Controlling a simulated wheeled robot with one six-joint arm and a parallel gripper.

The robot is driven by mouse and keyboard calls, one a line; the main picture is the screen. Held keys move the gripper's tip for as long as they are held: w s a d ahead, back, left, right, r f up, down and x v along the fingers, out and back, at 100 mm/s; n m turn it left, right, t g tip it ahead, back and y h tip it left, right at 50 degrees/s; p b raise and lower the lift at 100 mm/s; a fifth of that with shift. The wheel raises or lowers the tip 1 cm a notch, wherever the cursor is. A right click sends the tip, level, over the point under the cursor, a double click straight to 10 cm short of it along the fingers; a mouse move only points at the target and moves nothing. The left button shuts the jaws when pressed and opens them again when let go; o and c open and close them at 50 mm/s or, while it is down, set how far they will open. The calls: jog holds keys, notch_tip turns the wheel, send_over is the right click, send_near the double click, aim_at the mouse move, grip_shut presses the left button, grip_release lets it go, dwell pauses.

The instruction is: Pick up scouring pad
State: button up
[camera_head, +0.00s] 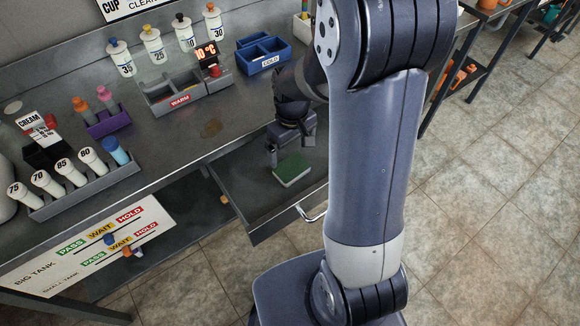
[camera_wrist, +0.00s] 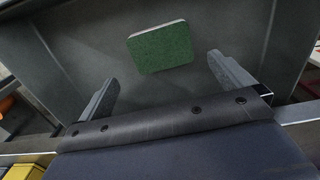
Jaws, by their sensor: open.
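The scouring pad (camera_head: 292,170) is a green rectangular pad with a pale edge. It lies flat in the open drawer (camera_head: 237,205) below the counter. In the wrist view the pad (camera_wrist: 160,46) lies beyond my fingertips, roughly between their lines. The pad is not touched by either finger, as far as I can see.
The drawer's front has a metal handle (camera_head: 312,214). The counter above holds a grey WARM bin (camera_head: 180,100), a blue COLD bin (camera_head: 264,56), a purple holder (camera_head: 107,121) and a rack of white bottles (camera_head: 85,190). The drawer floor around the pad is clear.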

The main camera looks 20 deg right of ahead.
aim_at(292, 166)
notch_tip(292, 166, down, 8)
jog(key=shift+a+f, duration=0.1)
jog(key=shift+f, duration=0.05)
dwell(0.4)
jog(key=c, duration=0.8)
